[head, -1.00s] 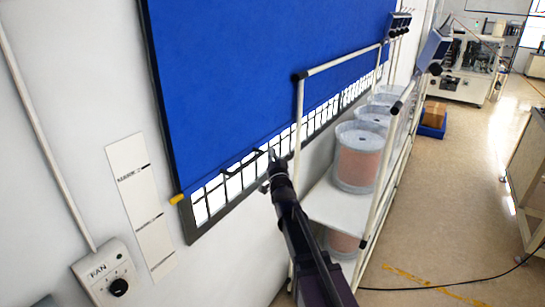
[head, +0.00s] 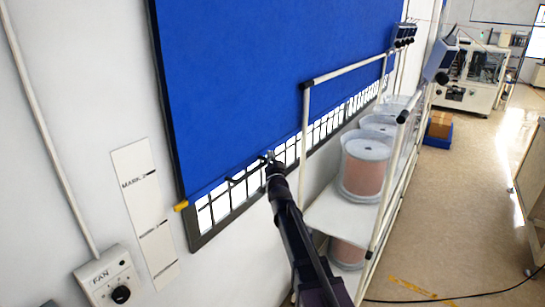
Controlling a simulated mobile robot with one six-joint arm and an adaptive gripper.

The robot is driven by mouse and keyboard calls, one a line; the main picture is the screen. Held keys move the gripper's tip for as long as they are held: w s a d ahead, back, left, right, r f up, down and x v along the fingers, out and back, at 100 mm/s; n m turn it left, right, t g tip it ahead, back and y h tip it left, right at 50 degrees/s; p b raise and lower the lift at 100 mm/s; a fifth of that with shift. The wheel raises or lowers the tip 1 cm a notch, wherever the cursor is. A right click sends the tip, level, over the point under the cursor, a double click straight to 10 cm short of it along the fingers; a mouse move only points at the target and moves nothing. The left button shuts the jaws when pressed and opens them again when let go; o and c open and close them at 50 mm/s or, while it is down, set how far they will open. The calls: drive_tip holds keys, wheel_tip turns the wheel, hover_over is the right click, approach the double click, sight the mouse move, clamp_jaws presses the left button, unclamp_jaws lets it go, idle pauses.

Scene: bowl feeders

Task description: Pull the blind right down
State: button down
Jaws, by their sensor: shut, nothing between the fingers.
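The blue blind (head: 270,80) covers most of the barred window (head: 225,205) on the left wall. A strip of bright panes and dark bars shows below the blind's lower edge. A dark handle-like bar (head: 240,177) sticks out along the lower edge. My gripper (head: 268,158) is shut and empty at this edge, close to the right end of the bar. I cannot tell whether it touches the bar.
A white strip with marks (head: 145,205) hangs left of the window, above a FAN dial box (head: 108,278). A cable lies on the floor (head: 450,240), which is mostly clear farther right.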

drive_tip(key=shift+a+f, duration=0.15)
drive_tip(key=shift+f, duration=0.15)
drive_tip(key=shift+f+b, duration=0.15)
drive_tip(key=shift+b, duration=0.15)
wheel_tip(320, 180, down, 23)
drive_tip(key=b, duration=2.3)
drive_tip(key=shift+s+r, duration=0.1)
drive_tip(key=shift+r, duration=0.15)
wheel_tip(320, 180, up, 4)
drive_tip(key=d+p, duration=0.2)
drive_tip(key=p, duration=0.2)
drive_tip(key=a+b+v, duration=0.1)
drive_tip(key=b+v, duration=0.2)
drive_tip(key=v, duration=0.6)
drive_tip(key=shift+s+d+f, duration=0.2)
drive_tip(key=shift+d+f, duration=0.25)
drive_tip(key=shift+d, duration=0.05)
